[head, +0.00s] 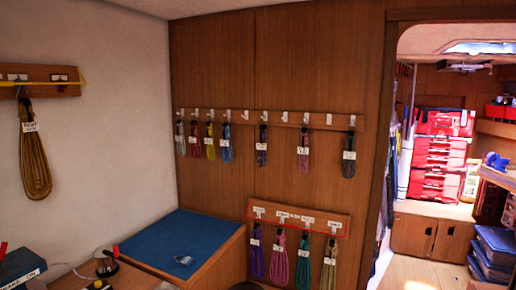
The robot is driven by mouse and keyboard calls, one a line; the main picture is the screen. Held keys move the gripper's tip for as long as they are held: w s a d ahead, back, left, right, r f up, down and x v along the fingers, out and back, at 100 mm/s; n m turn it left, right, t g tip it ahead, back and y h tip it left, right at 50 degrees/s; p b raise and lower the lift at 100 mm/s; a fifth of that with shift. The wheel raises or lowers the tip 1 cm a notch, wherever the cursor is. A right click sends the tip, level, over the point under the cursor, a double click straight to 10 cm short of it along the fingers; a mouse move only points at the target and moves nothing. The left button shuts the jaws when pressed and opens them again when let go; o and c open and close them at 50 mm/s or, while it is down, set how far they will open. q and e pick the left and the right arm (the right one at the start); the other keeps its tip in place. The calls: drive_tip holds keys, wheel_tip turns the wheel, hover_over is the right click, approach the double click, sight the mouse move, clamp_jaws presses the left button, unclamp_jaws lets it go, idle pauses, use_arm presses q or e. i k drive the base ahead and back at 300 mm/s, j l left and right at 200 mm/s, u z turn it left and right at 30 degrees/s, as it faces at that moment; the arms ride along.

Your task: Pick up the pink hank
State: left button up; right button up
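A pink hank (279,258) hangs on the lower wooden hook rack (300,216) on the wood-panelled wall, with a white tag near its top. It hangs between a purple hank (257,257) on its left and a dark green hank (303,266) on its right. A reddish-pink hank (195,142) also hangs on the upper rack (270,118). Neither of my grippers shows in the head view.
A blue-topped wooden cabinet (180,238) stands left of the lower rack. A worktop with small tools (106,264) is at the lower left. A yellow hank (34,155) hangs on the white wall. A doorway at the right opens onto red boxes (437,160).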

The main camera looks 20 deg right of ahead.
sight(303, 150)
drive_tip(key=i+l+u, duration=0.2)
drive_tip(key=l+u, duration=0.15)
drive_tip(key=l, duration=0.5)
drive_tip(key=i+l+u, duration=0.1)
drive_tip(key=l+u, duration=0.2)
drive_tip(key=l, duration=0.55)
drive_tip(key=l+u, duration=0.35)
drive_tip(key=l, duration=0.55)
